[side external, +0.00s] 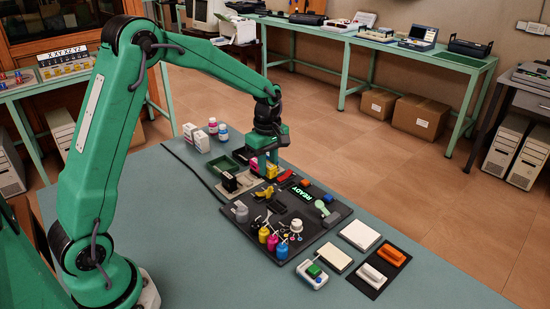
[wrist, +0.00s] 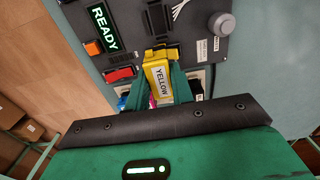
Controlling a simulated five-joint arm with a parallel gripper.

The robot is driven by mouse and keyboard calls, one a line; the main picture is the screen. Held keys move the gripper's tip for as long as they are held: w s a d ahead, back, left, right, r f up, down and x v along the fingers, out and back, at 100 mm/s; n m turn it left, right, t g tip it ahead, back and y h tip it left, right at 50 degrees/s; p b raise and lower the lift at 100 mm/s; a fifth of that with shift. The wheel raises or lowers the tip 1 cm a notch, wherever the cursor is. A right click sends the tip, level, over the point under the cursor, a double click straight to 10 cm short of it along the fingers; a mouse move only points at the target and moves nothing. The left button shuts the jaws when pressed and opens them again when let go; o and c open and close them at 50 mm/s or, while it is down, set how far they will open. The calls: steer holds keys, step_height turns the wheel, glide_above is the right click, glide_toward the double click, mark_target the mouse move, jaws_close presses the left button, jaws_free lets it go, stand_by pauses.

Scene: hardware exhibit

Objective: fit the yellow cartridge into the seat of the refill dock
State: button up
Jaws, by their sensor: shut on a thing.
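The yellow cartridge (wrist: 160,78), with a white "YELLOW" label, is between the two green fingers of my gripper (wrist: 156,90) in the wrist view. My gripper is shut on it. In the side view my gripper (side external: 268,165) points down over the far-left part of the black refill dock (side external: 318,232), and the cartridge (side external: 272,171) shows only in part below the fingers. A yellow piece (side external: 264,192) is on the dock nearer the camera. The seat cannot be made out clearly, and I cannot tell whether the cartridge touches the dock.
A lit READY sign (wrist: 103,27), an orange button (wrist: 92,47), a red switch (wrist: 120,73) and a grey knob (wrist: 222,25) surround the work. Several ink bottles (side external: 272,242) stand at the dock's near side. A green tray (side external: 223,165) lies left.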

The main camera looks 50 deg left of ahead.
steer(key=d, duration=0.4)
steer(key=shift+s+d+r, duration=0.2)
steer(key=shift+s, duration=0.15)
steer(key=shift+f, duration=0.2)
steer(key=shift+f, duration=2.9)
steer(key=shift+f, duration=0.65)
steer(key=o, duration=1.3)
steer(key=shift+r, duration=0.1)
steer(key=shift+r, duration=3.65)
